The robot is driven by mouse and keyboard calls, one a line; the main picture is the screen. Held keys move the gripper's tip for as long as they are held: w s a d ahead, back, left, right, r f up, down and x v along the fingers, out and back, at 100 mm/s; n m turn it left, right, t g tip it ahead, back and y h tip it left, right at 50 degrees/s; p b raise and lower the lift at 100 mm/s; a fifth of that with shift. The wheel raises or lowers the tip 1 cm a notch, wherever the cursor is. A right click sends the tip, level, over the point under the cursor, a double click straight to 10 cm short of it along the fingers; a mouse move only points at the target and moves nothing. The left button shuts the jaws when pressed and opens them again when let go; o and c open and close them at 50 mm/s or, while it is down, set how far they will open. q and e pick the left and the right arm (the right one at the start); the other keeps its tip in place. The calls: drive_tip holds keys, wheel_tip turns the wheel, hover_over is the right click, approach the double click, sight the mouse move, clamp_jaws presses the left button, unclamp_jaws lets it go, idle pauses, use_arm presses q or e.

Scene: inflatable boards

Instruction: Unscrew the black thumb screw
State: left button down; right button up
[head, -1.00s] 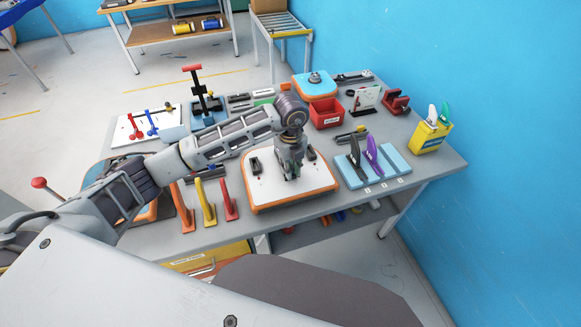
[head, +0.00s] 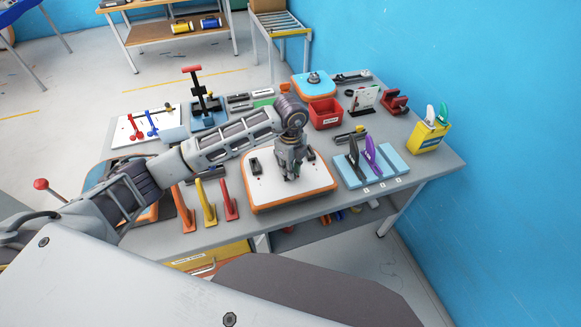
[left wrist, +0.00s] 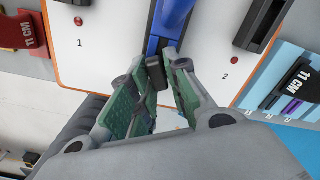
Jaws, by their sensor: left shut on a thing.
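The white board with an orange rim (head: 262,192) lies at the front middle of the table. It also shows in the left wrist view (left wrist: 105,60). My left gripper (head: 291,176) points down over the board's middle. In the left wrist view its green-padded fingers (left wrist: 163,72) are closed on a small black piece, which looks like the black thumb screw (left wrist: 156,74). The piece is at the lower end of a blue part (left wrist: 170,20). The fingers hide much of it, so I cannot tell how far it is threaded. My right gripper is not in view.
Black blocks sit on the board, one left of my gripper (head: 255,166). Orange, yellow and red wedges (head: 206,206) stand left of it. A light-blue holder (head: 396,169) with black and purple pieces stands right. A red bin (head: 326,115) is behind. A blue wall bounds the right.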

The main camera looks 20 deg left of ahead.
use_arm(q)
drive_tip(key=shift+n, duration=0.3)
drive_tip(key=shift+n+p, duration=0.65)
drive_tip(key=shift+n, duration=0.65)
drive_tip(key=shift+f, duration=0.1)
drive_tip(key=shift+n, duration=0.3)
drive_tip(key=shift+w+n+p, duration=0.1)
drive_tip(key=shift+n+p, duration=0.35)
drive_tip(key=shift+n, duration=0.25)
drive_tip(key=shift+n+p, duration=0.3)
drive_tip(key=shift+n, duration=0.6)
drive_tip(key=shift+n, duration=0.3)
